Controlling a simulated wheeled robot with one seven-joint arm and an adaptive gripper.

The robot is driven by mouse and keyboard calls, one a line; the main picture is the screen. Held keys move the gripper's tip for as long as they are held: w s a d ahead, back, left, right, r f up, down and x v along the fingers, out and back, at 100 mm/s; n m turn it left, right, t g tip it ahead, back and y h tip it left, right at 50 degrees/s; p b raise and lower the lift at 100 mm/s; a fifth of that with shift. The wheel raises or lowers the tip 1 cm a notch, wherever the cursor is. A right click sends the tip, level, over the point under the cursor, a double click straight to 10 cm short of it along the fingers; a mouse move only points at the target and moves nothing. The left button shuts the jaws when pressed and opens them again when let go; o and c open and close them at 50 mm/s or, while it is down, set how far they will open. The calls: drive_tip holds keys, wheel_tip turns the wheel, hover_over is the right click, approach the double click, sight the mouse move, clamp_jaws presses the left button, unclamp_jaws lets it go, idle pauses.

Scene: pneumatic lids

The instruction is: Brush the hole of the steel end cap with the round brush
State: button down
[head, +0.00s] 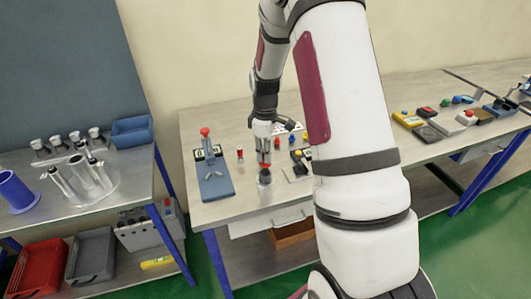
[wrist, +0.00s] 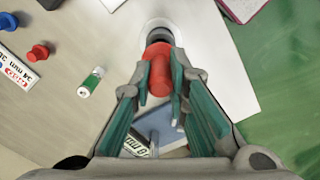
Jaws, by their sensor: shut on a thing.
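My gripper (head: 264,160) is low over the front of the middle bench, pointing down. In the wrist view its teal-padded fingers (wrist: 160,78) are shut on the red handle of the round brush (wrist: 158,66). The steel end cap (wrist: 148,25) shows as a pale ring around a dark middle, just beyond the handle. In the head view the end cap (head: 264,180) stands on the bench directly under the gripper. The bristles are hidden or too dark to make out, so I cannot tell how deep they sit in the hole.
A blue fixture with a red knob (head: 213,175) stands left of the gripper. A small red-topped bottle (head: 239,154) is between them, farther back. Boxes and buttons lie to the right. The bench's front edge is close to the end cap.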

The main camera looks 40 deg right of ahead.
drive_tip(key=shift+r, duration=0.7)
drive_tip(key=shift+f, duration=1)
drive_tip(key=shift+r+p, duration=0.8)
drive_tip(key=shift+r, duration=2.7)
drive_tip(key=shift+r, duration=0.1)
